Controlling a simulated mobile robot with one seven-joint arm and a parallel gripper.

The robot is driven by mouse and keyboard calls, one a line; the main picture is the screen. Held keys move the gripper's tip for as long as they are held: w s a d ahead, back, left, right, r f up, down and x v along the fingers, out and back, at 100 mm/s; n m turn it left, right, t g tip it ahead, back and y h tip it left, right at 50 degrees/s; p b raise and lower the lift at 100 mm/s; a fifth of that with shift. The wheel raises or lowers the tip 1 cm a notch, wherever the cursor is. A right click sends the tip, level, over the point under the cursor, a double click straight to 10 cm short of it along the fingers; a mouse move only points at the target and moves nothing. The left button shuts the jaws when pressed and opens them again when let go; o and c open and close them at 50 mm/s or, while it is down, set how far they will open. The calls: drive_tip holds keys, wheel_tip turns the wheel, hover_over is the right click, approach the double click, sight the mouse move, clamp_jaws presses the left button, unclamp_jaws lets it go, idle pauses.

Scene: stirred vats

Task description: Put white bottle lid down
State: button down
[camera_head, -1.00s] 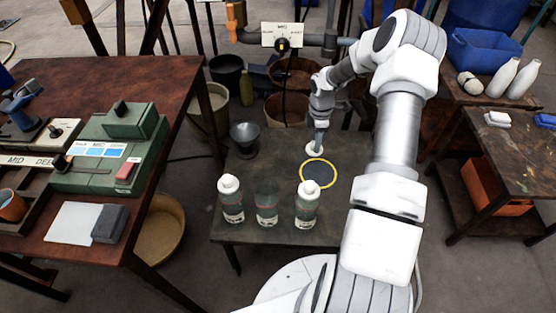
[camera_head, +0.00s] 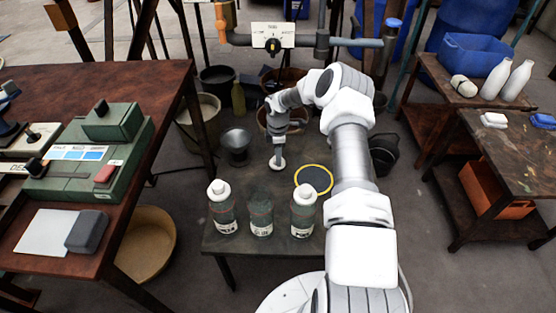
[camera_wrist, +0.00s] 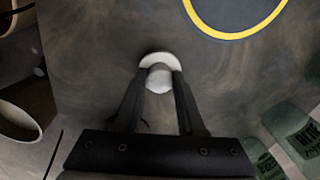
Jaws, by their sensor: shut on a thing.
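My gripper (camera_wrist: 158,78) is shut on the white bottle lid (camera_wrist: 158,62), with one dark finger on each side of its knob. In the head view, the lid (camera_head: 277,163) is at or just over the dark low table (camera_head: 225,240), left of the yellow-ringed dark circle (camera_head: 314,180). I cannot tell whether the lid touches the table. In front stand a left bottle (camera_head: 222,212) and a right bottle (camera_head: 303,215) with white tops. The middle bottle (camera_head: 261,214) between them has no white top.
A metal funnel-like cup (camera_head: 236,147) stands at the table's back left. Buckets and a pipe with a valve (camera_head: 273,45) are behind. A brown bench (camera_head: 150,85) is at left; side tables are at right. The tabletop around the lid is clear.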

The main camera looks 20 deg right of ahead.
drive_tip(key=shift+f, duration=0.4)
drive_tip(key=shift+f, duration=0.15)
drive_tip(key=c, duration=0.5)
unclamp_jaws()
drive_tip(key=shift+r, duration=0.2)
